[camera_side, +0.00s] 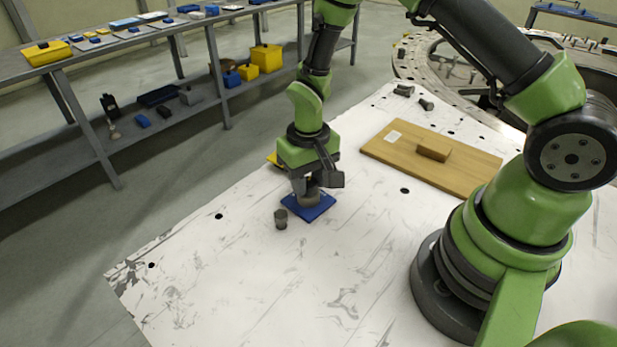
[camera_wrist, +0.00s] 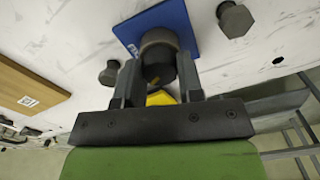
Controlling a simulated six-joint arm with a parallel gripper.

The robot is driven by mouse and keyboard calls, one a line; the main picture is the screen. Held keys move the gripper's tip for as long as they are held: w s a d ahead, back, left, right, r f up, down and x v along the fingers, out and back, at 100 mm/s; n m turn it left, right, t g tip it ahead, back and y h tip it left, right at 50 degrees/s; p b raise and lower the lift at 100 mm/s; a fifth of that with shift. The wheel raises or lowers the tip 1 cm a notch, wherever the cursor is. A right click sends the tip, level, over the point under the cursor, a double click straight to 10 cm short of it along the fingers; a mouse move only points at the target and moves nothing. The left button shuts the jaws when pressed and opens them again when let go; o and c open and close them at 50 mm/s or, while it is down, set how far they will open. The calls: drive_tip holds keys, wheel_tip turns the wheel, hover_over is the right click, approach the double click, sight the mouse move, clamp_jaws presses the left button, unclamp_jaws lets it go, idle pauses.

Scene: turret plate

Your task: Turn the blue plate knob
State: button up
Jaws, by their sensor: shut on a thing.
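The blue plate (camera_side: 319,208) lies flat on the white table, and its dark grey round knob (camera_side: 309,197) stands on it. In the wrist view the blue plate (camera_wrist: 171,20) shows behind the knob (camera_wrist: 158,50). My gripper (camera_side: 308,190) points down over the plate with its fingers around the knob. In the wrist view the two fingers of my gripper (camera_wrist: 158,75) press on either side of the knob. The far side of the knob is hidden.
A grey bolt (camera_side: 281,219) stands on the table just left of the plate; it also shows in the wrist view (camera_wrist: 235,20). A yellow piece (camera_side: 273,158) lies behind my gripper. A wooden board (camera_side: 432,158) lies to the right. The table's front left is clear.

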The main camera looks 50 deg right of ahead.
sight(309, 182)
drive_tip(key=shift+m, duration=2.5)
drive_tip(key=o, duration=0.9)
drive_tip(key=shift+o, duration=0.2)
drive_tip(key=shift+r, duration=0.1)
wheel_tip(309, 182, up, 10)
